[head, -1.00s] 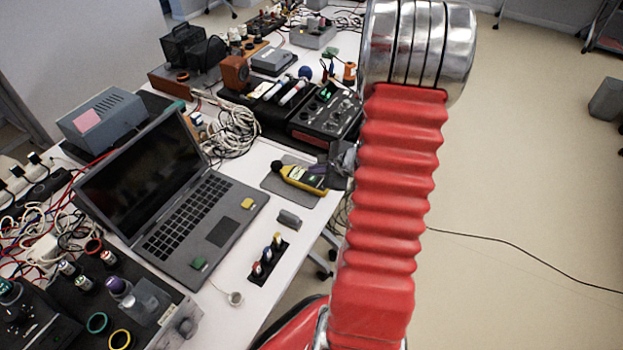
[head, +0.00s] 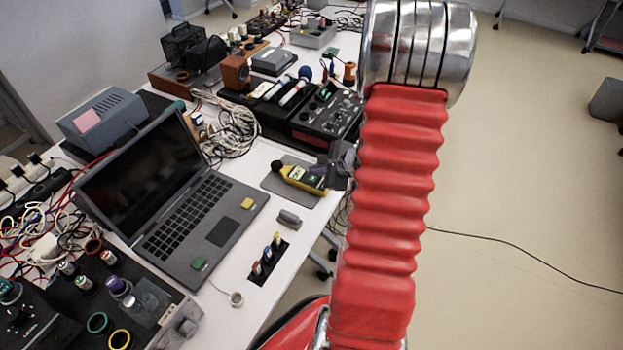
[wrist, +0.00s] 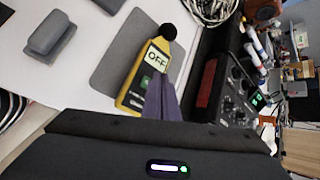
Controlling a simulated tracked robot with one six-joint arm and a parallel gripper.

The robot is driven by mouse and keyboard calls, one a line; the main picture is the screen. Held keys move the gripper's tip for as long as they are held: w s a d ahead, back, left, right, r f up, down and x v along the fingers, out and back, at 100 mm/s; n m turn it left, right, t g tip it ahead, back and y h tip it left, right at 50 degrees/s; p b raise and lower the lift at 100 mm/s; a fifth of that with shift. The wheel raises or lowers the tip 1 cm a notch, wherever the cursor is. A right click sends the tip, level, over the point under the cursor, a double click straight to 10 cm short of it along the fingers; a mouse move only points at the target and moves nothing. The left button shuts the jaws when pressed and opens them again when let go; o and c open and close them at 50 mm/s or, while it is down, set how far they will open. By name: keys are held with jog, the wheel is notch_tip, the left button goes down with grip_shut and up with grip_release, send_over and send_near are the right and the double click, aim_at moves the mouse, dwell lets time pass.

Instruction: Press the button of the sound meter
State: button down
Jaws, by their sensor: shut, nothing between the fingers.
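The sound meter (head: 301,177) is yellow with a black foam ball on its end. It lies on a grey mat (head: 272,184) near the table's right edge. In the wrist view the sound meter (wrist: 133,92) shows a display reading "OFF" (wrist: 156,58) and a green button (wrist: 145,82) below it. My gripper (wrist: 158,82) is shut and empty, its fingertips over the meter's lower body just right of the green button. In the head view my gripper (head: 326,170) covers the meter's right end. I cannot tell whether the fingertips touch it.
A black device with knobs (head: 327,115) stands just behind the mat. A grey block (head: 289,219) and a black holder with small coloured pieces (head: 268,262) lie in front. An open laptop (head: 185,225) is to the left, with a cable bundle (head: 230,130) behind.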

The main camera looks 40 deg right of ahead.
jog(key=shift+f, duration=0.9)
dwell(1.0)
jog(key=shift+r, duration=1)
notch_tip(320, 180, up, 6)
dwell(0.8)
dwell(0.4)
